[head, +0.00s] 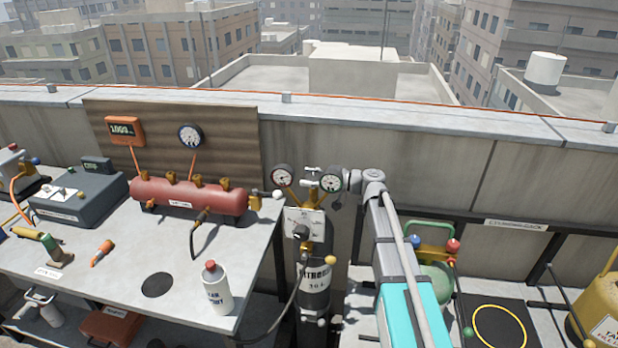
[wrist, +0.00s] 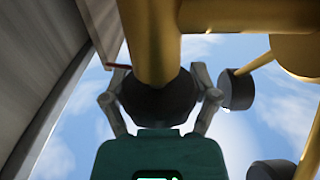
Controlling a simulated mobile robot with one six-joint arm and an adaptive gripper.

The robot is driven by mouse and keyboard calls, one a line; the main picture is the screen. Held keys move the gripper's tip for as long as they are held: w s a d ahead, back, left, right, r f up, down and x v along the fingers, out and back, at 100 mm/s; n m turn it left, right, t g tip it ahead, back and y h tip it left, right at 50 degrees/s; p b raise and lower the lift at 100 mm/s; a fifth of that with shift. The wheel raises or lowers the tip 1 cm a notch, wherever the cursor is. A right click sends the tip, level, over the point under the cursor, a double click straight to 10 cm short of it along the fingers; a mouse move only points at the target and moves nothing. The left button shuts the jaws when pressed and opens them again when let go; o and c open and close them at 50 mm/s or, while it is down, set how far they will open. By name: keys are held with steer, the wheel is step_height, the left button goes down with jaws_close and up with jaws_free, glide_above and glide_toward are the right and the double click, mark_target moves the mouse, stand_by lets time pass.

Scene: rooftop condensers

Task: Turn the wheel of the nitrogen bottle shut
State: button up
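The nitrogen bottle (head: 314,285) is dark with a pale label and stands upright beside the bench's right end. Two round gauges, the left gauge (head: 283,177) and the right gauge (head: 331,180), flank its brass fittings. Just right of the right gauge is the end of my arm; my gripper's fingers are not clear there. In the wrist view my gripper (wrist: 160,75) has its fingers on either side of a dark round piece (wrist: 155,103) on a brass stem. I cannot tell whether they press on it, or whether it is the bottle's wheel.
The bench holds a red manifold tank (head: 188,195) and a white bottle (head: 215,290) near its front right corner. A hose runs beside the nitrogen bottle. A green cylinder (head: 437,280) stands right of my arm, and a yellow cylinder (head: 600,310) is at far right. A parapet wall (head: 420,170) stands behind.

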steer(key=c, duration=0.6)
steer(key=shift+o, duration=0.2)
steer(key=shift+s+m+t, duration=0.1)
steer(key=shift+m+t, duration=0.2)
steer(key=shift+t, duration=0.2)
steer(key=shift+m+t+h, duration=0.3)
steer(key=shift+m+t, duration=0.2)
steer(key=shift+t, duration=0.2)
steer(key=shift+w+d+m+t+h, duration=0.15)
steer(key=shift+m+t+h, duration=0.1)
steer(key=shift+m+t, duration=0.25)
steer(key=shift+w+a+m+t+h, duration=0.1)
steer(key=shift+m+t+h, duration=0.2)
steer(key=shift+t, duration=0.4)
steer(key=o, duration=1)
